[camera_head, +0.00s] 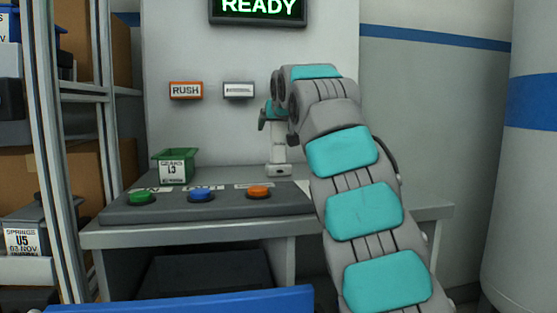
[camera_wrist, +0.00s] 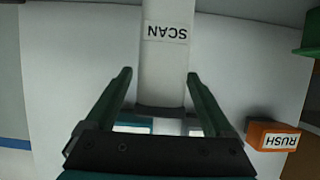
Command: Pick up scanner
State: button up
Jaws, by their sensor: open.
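The scanner (camera_wrist: 165,60) is a pale upright body with a SCAN label, seen upside down in the wrist view. Its dark-edged end lies between my fingers. My gripper (camera_wrist: 159,75) is open, with one dark green finger on each side of the scanner and a visible gap on both sides. In the head view the scanner (camera_head: 279,152) stands at the back of the console. My gripper's teal and dark parts show just above it, and my wrist partly hides them. I cannot tell how deep the scanner sits between the fingers.
The console (camera_head: 225,207) carries green, blue and orange buttons. A green bin (camera_head: 175,166) labelled L3 stands to the left. An orange RUSH sign (camera_head: 186,90) and a white sign (camera_head: 238,90) are on the back panel. Shelving (camera_head: 50,140) stands at left, a white cylinder (camera_head: 525,180) at right.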

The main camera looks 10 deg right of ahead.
grip_shut()
dwell(0.6)
dwell(0.3)
